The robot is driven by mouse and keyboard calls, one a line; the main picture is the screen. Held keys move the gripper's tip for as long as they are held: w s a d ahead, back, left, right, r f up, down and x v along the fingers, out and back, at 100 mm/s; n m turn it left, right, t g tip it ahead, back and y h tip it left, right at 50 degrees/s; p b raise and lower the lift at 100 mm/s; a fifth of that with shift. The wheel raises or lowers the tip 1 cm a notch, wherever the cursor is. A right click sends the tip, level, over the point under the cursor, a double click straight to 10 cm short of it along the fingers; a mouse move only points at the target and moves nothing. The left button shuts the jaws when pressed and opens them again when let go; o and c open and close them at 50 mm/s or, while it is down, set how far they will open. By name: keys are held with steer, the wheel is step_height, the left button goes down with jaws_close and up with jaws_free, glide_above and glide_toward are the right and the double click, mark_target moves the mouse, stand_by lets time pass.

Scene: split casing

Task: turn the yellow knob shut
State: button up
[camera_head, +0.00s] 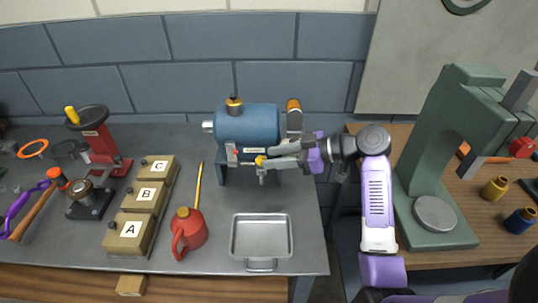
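The blue cylindrical casing (245,122) stands on the grey bench near the wall. A small yellow knob (260,160) shows low on its front, above a short metal spout (262,176). My gripper (270,157) reaches in from the right, with its fingertips at the knob. The knob's right side is partly hidden by the fingers. At this size I cannot tell whether the fingers touch or grip it, or how far apart they are.
A metal tray (261,214) lies in front of the casing. A red oil can (188,232) stands to its left, beside boxes marked A (128,230), B (145,195) and C (157,167). A green press (430,150) stands on the right bench.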

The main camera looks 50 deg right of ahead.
steer(key=shift+x, duration=0.95)
steer(key=shift+c, duration=0.4)
jaws_close()
